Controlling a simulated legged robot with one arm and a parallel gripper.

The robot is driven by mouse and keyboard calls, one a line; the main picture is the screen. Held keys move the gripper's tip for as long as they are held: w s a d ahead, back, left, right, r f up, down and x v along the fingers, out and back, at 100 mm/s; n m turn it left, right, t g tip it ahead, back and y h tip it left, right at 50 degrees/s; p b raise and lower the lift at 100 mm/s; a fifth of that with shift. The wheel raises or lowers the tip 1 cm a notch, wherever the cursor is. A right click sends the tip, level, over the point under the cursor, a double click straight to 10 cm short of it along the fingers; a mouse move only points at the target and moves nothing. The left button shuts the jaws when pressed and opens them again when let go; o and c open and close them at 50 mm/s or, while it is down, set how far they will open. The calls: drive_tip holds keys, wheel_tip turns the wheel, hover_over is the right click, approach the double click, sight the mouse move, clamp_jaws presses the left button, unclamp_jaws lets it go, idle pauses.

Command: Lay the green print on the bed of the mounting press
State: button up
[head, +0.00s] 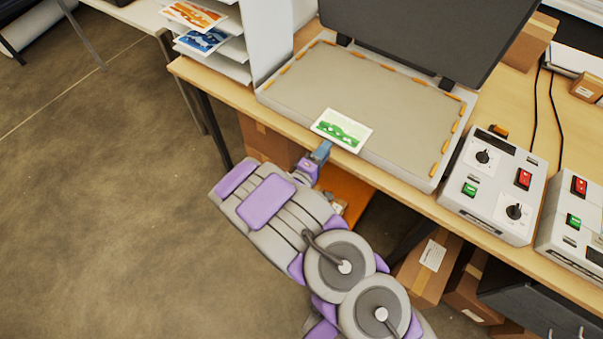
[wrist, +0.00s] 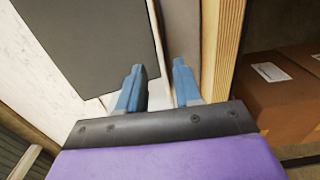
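The green print (head: 341,130), a white sheet with a green picture, lies at the front left of the press bed (head: 375,95), across its front rim. The bed is a beige-grey surface in a pale frame with orange marks along its edges. The dark lid (head: 420,35) stands raised behind it. My gripper (head: 323,147) is at the table's front edge, close to the print's near edge. In the wrist view, my gripper (wrist: 159,82) has its two blue fingers apart with a gap between them. I cannot make out the print clearly there.
A white shelf rack (head: 215,45) with orange and blue prints stands left of the press. A control box (head: 493,185) with switches and dials stands right of it. Cardboard boxes (head: 428,268) sit below the table. The floor at left is clear.

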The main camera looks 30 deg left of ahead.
drive_tip(key=s+a+p, duration=0.1)
drive_tip(key=s+p, duration=0.4)
drive_tip(key=s, duration=0.8)
drive_tip(key=shift+a+f+p, duration=0.15)
drive_tip(key=shift+a+p, duration=0.1)
drive_tip(key=shift+p, duration=0.15)
drive_tip(key=shift+w, duration=0.1)
